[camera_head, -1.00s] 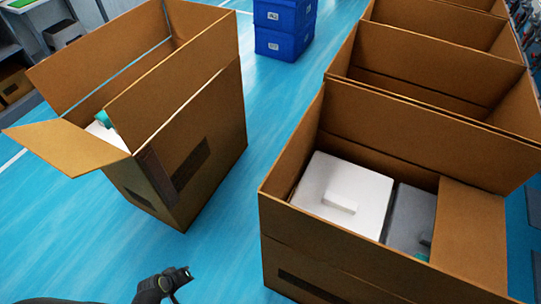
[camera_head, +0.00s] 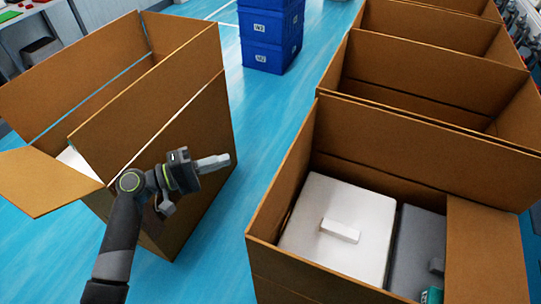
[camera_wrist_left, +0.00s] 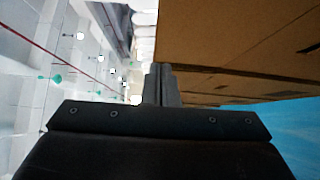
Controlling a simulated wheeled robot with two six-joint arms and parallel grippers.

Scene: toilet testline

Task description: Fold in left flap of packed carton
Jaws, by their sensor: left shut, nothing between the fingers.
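The front right carton (camera_head: 262,262) is open and holds a white box (camera_head: 335,225) with a raised block on top, and a dark grey item (camera_head: 415,250). Its right flap (camera_head: 487,245) lies inward over part of the contents. Its far flap (camera_head: 420,150) stands up. Its left side panel (camera_head: 287,172) rises steeply at the left edge. My left gripper (camera_head: 226,161) is shut and empty, left of this carton and apart from it, pointing right. In the left wrist view the closed fingers (camera_wrist_left: 162,84) show beside brown cardboard (camera_wrist_left: 235,40). My right gripper is out of view.
Another open carton (camera_head: 190,190) stands at the left, behind my left arm, with a flap (camera_head: 45,180) sticking outward. More open cartons (camera_head: 430,75) line up behind the front right one. Blue bins (camera_head: 270,35) are stacked at the back. Blue floor lies between the cartons.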

